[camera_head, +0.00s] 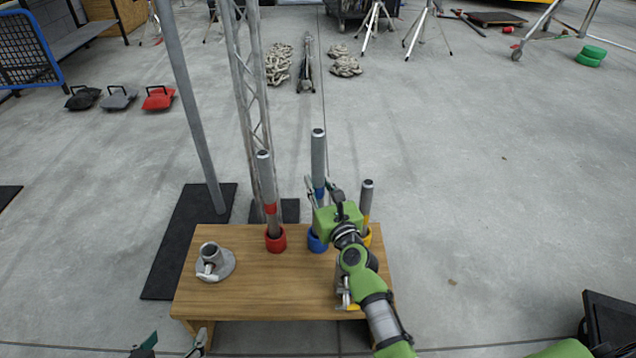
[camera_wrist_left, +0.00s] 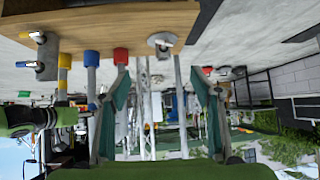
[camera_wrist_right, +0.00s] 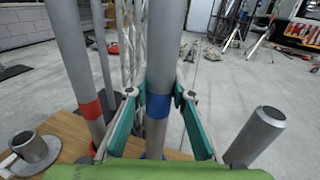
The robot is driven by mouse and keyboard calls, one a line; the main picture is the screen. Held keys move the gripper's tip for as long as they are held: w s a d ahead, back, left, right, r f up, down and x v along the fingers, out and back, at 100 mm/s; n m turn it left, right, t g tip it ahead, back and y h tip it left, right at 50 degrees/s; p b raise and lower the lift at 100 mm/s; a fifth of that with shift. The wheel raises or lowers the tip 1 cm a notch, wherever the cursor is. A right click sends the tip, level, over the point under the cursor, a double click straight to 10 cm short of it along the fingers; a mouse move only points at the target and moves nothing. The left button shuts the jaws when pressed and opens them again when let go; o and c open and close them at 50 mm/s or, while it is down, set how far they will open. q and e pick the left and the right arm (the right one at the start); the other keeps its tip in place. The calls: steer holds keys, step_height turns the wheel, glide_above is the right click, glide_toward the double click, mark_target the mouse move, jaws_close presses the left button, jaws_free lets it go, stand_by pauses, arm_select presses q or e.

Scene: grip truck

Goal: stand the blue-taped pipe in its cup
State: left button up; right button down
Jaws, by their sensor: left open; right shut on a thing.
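The blue-taped pipe (camera_head: 318,156) is grey and upright, with its blue band low on it. My right gripper (camera_head: 320,196) is shut on it near the band; the right wrist view shows both fingers against the pipe (camera_wrist_right: 158,106). Its lower end meets the blue cup (camera_head: 316,243) on the wooden table; the cup also shows in the right wrist view (camera_wrist_right: 148,157). I cannot tell how deep the end sits. My left gripper (camera_head: 172,345) is open and empty, low in front of the table; its spread fingers show in the left wrist view (camera_wrist_left: 165,100).
The red-taped pipe (camera_head: 265,180) stands in the red cup (camera_head: 275,241), left of the blue one. A yellow-taped pipe (camera_head: 366,200) stands close on the right, its cup partly hidden by my arm. A grey flanged base (camera_head: 214,264) sits on the table's (camera_head: 255,300) left end.

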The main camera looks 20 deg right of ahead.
arm_select(q)
steer(key=shift+w+d+r, duration=0.1)
steer(key=shift+w+r, duration=0.1)
steer(key=shift+w, duration=0.05)
steer(key=shift+t, duration=0.3)
steer(key=shift+w+d+r+t+h+b, duration=0.15)
steer(key=shift+w+d+r+t+b, duration=0.15)
steer(key=shift+w+r+t, duration=0.35)
steer(key=shift+w+d+r+t+h+b, duration=0.15)
steer(key=shift+w+d+r+t, duration=0.2)
steer(key=shift+w+r, duration=0.5)
steer(key=shift+s+r, duration=0.1)
stand_by(0.4)
